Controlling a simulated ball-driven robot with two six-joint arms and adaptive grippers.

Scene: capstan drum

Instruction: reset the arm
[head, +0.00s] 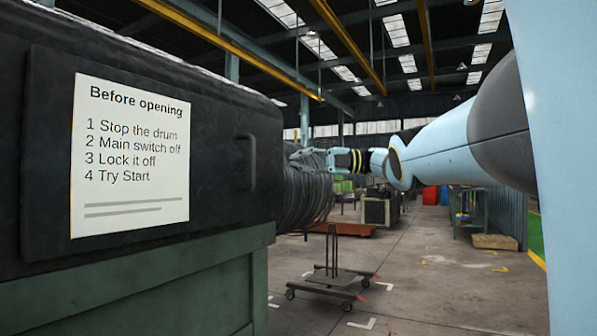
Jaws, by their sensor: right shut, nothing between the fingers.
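My right arm comes in from the right, light blue with dark grey joints. Its gripper (308,159) points left and is shut and empty, in front of the coiled wire on the drum (308,200). I cannot tell whether the fingertips touch the wire or are apart from it. My left gripper is not in view.
A large black cover (225,190) with a handle and a white notice (130,158) fills the left, on a green base (200,290). A wheeled stand (333,280) is on the floor below the gripper. A black box (380,210) stands farther back. Floor at the lower right is clear.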

